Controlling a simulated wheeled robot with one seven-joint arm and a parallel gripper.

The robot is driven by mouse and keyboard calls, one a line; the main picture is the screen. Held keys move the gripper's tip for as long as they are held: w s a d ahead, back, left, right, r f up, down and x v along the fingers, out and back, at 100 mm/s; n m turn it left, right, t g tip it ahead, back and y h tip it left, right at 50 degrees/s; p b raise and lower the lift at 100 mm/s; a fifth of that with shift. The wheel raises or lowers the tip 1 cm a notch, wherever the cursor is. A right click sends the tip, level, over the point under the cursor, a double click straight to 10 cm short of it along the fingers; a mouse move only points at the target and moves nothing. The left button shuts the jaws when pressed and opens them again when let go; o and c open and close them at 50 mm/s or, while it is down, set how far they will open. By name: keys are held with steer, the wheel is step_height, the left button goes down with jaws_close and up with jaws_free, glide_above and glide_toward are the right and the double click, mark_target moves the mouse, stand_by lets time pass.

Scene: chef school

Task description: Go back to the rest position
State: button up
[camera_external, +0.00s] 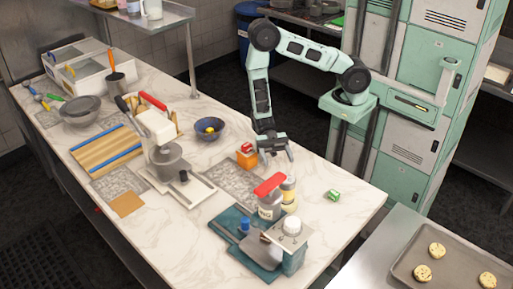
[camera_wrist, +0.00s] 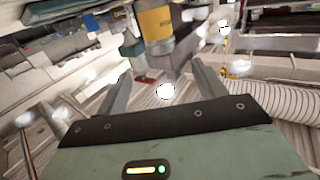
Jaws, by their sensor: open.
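My gripper (camera_external: 276,155) is at the end of my arm, which reaches from the green column over the marble-topped table. In the external view it hangs low over the table, beside an orange box with a red top (camera_external: 246,156) and behind the red-lidded jar (camera_external: 270,200). In the wrist view the two fingers of my gripper (camera_wrist: 165,92) are spread apart with nothing between them. A yellow cylinder (camera_wrist: 155,25) shows beyond the fingers there.
A cookie tray (camera_external: 450,268) is at lower right. The table's right part is mostly clear.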

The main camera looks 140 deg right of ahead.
steer(key=w+d+r+m+g+h, duration=0.25)
steer(key=w+m+h, duration=0.2)
steer(key=h, duration=0.75)
steer(key=s+a+r+m+g+h, duration=0.1)
steer(key=s+a+r+m+g, duration=0.2)
steer(key=s, duration=0.5)
steer(key=s+a+r+m+g+h, duration=0.2)
steer(key=s+r+m, duration=0.2)
steer(key=s, duration=0.4)
steer(key=s+a+r+n+g, duration=0.1)
steer(key=s+a+n, duration=0.3)
steer(key=a, duration=0.5)
steer(key=s+a+r+n+g, duration=0.1)
steer(key=s+a+n, duration=0.3)
steer(key=s+a, duration=0.4)
steer(key=shift+s+a+y, duration=0.25)
steer(key=shift+a+y, duration=0.1)
steer(key=shift+y, duration=0.05)
steer(key=shift+g, duration=0.25)
